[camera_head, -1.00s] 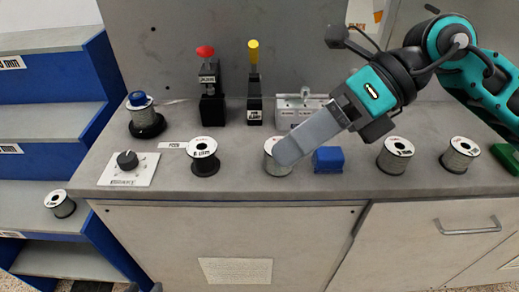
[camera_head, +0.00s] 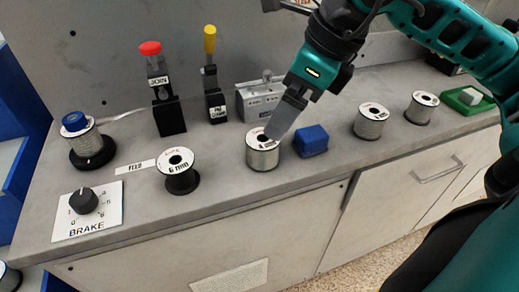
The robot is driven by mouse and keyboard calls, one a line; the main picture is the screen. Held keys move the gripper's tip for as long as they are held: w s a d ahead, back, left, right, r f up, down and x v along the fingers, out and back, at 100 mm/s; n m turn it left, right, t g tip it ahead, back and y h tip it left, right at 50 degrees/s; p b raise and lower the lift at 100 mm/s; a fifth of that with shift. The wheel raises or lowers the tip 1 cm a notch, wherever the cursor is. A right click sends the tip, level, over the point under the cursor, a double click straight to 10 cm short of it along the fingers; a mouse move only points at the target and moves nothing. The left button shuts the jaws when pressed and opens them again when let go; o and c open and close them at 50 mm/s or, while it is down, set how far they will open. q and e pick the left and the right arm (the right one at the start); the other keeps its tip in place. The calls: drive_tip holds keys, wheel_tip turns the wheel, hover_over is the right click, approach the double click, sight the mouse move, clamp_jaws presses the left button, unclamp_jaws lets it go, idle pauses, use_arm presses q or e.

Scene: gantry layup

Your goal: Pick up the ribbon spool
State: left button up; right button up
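Several ribbon spools stand on the grey bench top. A silver-wound spool with a white top (camera_head: 262,155) stands mid-bench, left of a blue block (camera_head: 311,140). My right gripper (camera_head: 274,134) reaches down from the upper right, its fingertips at this spool's top right rim, covering part of it. The fingers show as one grey shape, so I cannot tell whether they are open or touch the spool. A black spool with a white "6 mm" top (camera_head: 180,174) stands to the left. Two more silver spools (camera_head: 370,122) (camera_head: 421,108) stand to the right. My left gripper is out of view.
A brake dial plate (camera_head: 88,211) and a blue-topped spool on a black base (camera_head: 91,146) are at left. A red-knobbed clamp (camera_head: 164,100), a yellow-handled clamp (camera_head: 213,90) and a metal fixture (camera_head: 262,98) stand behind. A green tray (camera_head: 468,101) is at far right.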

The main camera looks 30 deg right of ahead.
sight(263, 139)
drive_tip(key=b+x, duration=0.1)
drive_tip(key=x, duration=0.8)
drive_tip(key=shift+w+a+f, duration=0.2)
drive_tip(key=shift+a, duration=0.05)
drive_tip(key=c, duration=1.3)
drive_tip(key=shift+c, duration=0.6)
drive_tip(key=shift+r, duration=0.2)
